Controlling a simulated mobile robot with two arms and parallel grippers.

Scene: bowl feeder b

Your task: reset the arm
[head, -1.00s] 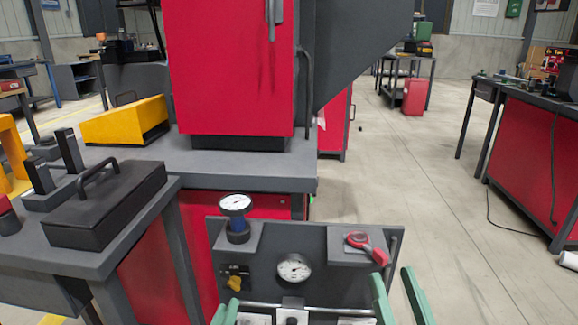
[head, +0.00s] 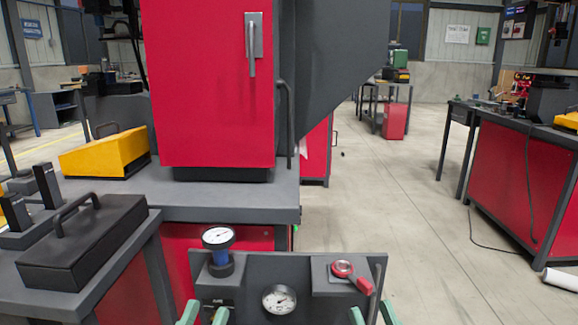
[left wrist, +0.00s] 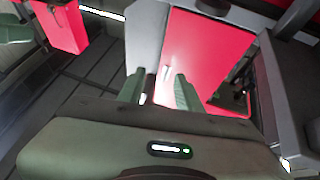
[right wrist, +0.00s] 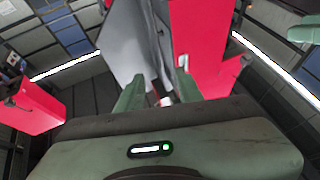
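The tips of my left gripper (head: 204,312) show at the bottom edge of the head view, two green fingers apart with nothing between them. The tips of my right gripper (head: 372,312) show further right along the same edge, also apart and empty. In the left wrist view, my left gripper's fingers (left wrist: 158,90) stand apart in front of a red and grey surface. In the right wrist view, my right gripper's fingers (right wrist: 160,92) are apart, with grey and red machine parts beyond. Most of both arms is outside the head view.
A grey panel (head: 320,292) with gauges and a red-handled valve (head: 350,275) stands close behind the grippers. A red cabinet (head: 215,90) is behind it. A black case (head: 85,245) lies on the left table. Open floor (head: 390,210) lies to the right.

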